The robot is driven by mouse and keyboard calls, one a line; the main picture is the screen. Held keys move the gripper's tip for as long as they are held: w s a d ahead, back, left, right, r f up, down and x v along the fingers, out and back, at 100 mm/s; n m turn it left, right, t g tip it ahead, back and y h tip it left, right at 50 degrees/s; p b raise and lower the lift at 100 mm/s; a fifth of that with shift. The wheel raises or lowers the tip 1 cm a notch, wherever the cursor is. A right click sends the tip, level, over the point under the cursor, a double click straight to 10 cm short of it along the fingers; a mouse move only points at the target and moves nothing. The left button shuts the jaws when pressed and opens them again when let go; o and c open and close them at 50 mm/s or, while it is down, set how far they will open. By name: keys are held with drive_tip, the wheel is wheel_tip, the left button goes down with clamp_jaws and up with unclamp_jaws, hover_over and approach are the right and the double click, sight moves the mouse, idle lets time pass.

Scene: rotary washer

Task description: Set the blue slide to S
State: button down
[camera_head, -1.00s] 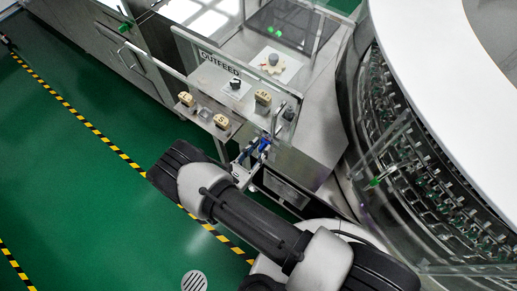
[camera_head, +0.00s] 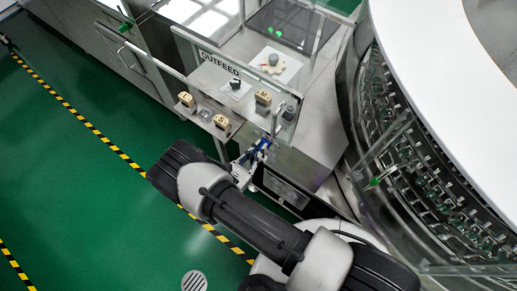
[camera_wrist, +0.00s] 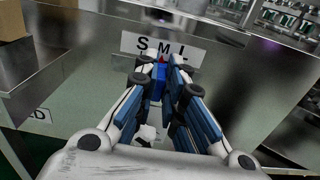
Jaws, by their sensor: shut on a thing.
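The blue slide (camera_wrist: 158,82) shows in the wrist view between my fingers, in front of a white label plate (camera_wrist: 132,42) lettered S, M, L from left to right. A small red mark (camera_wrist: 163,59) shows just below the M. My gripper (camera_wrist: 160,88) is shut on the blue slide, with a blue-lined finger on each side. In the head view my gripper (camera_head: 258,151) is at the front of the steel machine housing, below the outfeed panel. The lower part of the slide is hidden by the fingers.
The outfeed panel carries a dark knob (camera_head: 235,84). Several beige lettered blocks, one marked S (camera_head: 221,122), stand nearby. A metal bar handle (camera_head: 279,117) rises close above my gripper. The round washer (camera_head: 400,150) is to the right. Green floor (camera_head: 90,190) lies open at left.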

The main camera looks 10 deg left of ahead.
drive_tip(key=shift+w+a+b, duration=0.3)
drive_tip(key=shift+a+b, duration=0.25)
drive_tip(key=shift+a, duration=0.15)
drive_tip(key=shift+w+a+b, duration=0.25)
drive_tip(key=shift+a+b, duration=0.3)
drive_tip(key=shift+a, duration=0.15)
drive_tip(key=c, duration=1.7)
unclamp_jaws()
drive_tip(key=v, duration=1.2)
